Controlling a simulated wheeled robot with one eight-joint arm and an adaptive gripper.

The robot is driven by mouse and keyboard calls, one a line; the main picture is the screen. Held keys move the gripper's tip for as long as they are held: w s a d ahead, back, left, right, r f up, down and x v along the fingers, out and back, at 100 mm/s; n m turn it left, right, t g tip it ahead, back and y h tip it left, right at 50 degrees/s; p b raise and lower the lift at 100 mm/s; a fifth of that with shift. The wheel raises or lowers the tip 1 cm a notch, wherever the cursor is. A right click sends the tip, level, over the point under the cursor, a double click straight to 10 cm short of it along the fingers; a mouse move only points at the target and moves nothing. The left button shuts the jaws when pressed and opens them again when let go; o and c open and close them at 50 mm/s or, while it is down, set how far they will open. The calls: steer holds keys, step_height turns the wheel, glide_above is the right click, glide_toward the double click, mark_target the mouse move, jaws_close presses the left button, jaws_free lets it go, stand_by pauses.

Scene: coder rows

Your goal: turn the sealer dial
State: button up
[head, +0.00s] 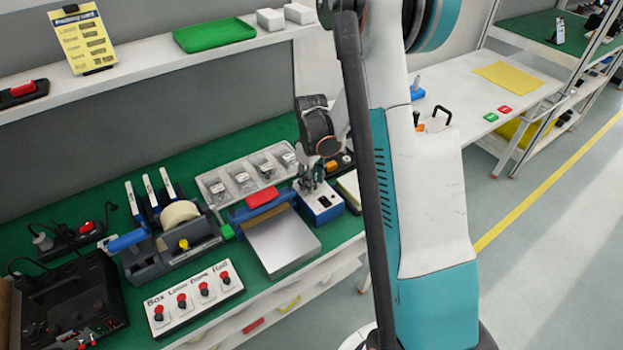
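The sealer (283,243) stands on the green bench mat, with a steel plate in front and a blue bar with a red grip behind it. Beside it on the right is a small blue and white box (330,212) with a small dark round part on its face, which may be the dial (324,201). My gripper (311,186) points down at the back of this box, just above it or touching it; I cannot tell which. Its fingers are small and partly merge with the box, so their opening is unclear. Part of the box's top is hidden behind them.
A white tray (205,183) with several clear packets lies behind the sealer. A tape dispenser (170,255), a white panel with several red-topped switches (195,303) and a black box (70,305) stand to the left. A shelf (150,62) runs above the bench.

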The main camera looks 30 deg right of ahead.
steer(key=c, duration=0.5)
steer(key=m+b, duration=0.1)
steer(key=m, duration=0.5)
steer(key=shift+m, duration=0.3)
steer(key=m, duration=0.4)
steer(key=shift+m+b, duration=0.3)
steer(key=shift+b, duration=0.1)
steer(key=shift+m, duration=2.2)
steer(key=o, duration=1.1)
